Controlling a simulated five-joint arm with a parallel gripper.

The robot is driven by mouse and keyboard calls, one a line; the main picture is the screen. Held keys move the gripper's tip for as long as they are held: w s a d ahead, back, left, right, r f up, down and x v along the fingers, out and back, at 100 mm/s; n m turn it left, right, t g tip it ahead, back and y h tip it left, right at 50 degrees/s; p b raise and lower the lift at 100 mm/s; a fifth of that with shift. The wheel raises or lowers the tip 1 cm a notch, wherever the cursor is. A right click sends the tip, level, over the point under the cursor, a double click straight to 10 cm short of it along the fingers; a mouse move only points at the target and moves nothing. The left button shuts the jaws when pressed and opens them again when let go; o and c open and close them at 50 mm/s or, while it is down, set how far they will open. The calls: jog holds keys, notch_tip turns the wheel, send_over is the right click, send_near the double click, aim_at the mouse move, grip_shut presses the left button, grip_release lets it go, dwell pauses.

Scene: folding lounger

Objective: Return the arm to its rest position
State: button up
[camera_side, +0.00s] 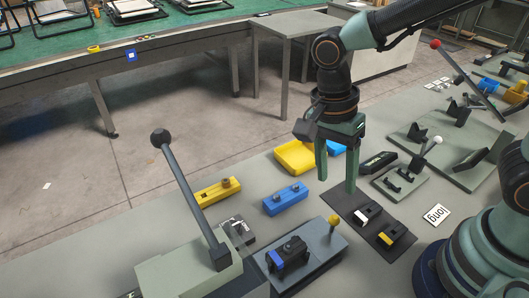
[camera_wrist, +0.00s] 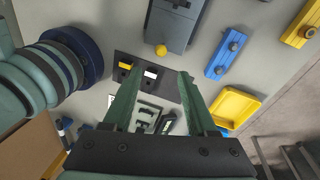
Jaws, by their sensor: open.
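My gripper (camera_side: 336,184) hangs downward above the grey worktable (camera_side: 150,232), its two green fingers apart with nothing between them. In the wrist view my gripper (camera_wrist: 158,80) is also open and empty, above the dark mat (camera_wrist: 132,68). The mat (camera_side: 345,210) carries a white-topped piece (camera_side: 364,214) and a yellow-topped piece (camera_side: 386,239), both apart from the fingers. My arm comes down from the upper right, with its elbow bent. No marked rest place shows in either view.
A yellow tray (camera_side: 295,157), a blue block (camera_side: 286,199) and a yellow block (camera_side: 217,191) lie near my gripper. A tall black-knobbed lever (camera_side: 186,190) rises at the left. A yellow-knobbed fixture (camera_side: 325,252) stands in front. A "long" card (camera_side: 436,214) lies right.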

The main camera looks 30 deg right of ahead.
jog(key=w+d+r+n+t+y, duration=0.1)
jog(key=w+d+r+n+t, duration=0.2)
jog(key=d+r+n+t, duration=0.4)
jog(key=shift+d+r+n+t, duration=0.3)
jog(key=shift+d+r+n, duration=1.1)
jog(key=shift+d+n, duration=2.25)
jog(key=shift+a+n, duration=0.65)
